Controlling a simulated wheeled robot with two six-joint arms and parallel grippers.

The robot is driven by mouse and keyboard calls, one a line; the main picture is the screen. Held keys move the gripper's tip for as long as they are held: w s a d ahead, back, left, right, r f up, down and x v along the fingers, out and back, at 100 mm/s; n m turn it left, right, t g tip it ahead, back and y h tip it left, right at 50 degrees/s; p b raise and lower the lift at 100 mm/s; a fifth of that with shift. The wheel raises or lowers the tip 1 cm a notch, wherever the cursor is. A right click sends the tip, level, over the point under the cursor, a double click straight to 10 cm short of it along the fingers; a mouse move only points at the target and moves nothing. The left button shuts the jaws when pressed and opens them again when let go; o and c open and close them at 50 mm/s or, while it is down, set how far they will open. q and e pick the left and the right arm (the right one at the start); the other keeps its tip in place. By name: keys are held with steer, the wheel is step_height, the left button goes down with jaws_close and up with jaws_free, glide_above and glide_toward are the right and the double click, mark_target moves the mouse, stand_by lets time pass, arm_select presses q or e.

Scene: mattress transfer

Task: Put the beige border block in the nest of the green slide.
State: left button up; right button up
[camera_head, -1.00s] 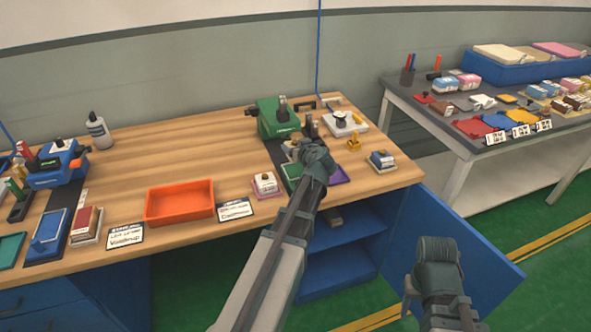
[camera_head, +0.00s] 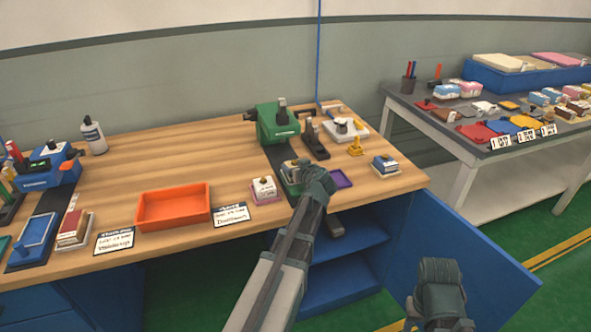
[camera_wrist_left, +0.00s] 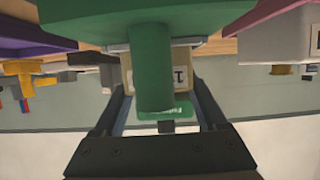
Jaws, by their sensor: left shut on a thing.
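The green slide (camera_head: 291,187) is on the dark track in front of the green machine (camera_head: 276,121). The beige border block (camera_head: 290,172) is at the slide, partly hidden by my left gripper (camera_head: 304,173). In the left wrist view the jaws (camera_wrist_left: 160,88) are shut on the beige block (camera_wrist_left: 187,72), one finger on each side. A green post (camera_wrist_left: 152,70) covers part of the block there. The nest is hidden, so I cannot tell whether the block is seated or just above it. My right gripper (camera_head: 438,290) hangs at the lower right; its fingers do not show clearly.
A pink-based block (camera_head: 263,188) stands left of the slide, beside the orange tray (camera_head: 173,205). Right of it are a purple tray (camera_head: 340,179), a yellow stamp-like piece (camera_head: 355,147) and a blue block (camera_head: 385,165). A blue cabinet door (camera_head: 460,255) stands open below.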

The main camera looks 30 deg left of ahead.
arm_select(q)
steer(key=shift+f, duration=0.2)
steer(key=o, duration=1.3)
steer(key=shift+o, duration=0.2)
steer(key=shift+r, duration=0.1)
steer(key=shift+r, duration=0.25)
steer(key=p+v, duration=0.4)
steer(key=v, duration=0.8)
steer(key=shift+p, duration=0.3)
steer(key=shift+d+f, duration=0.15)
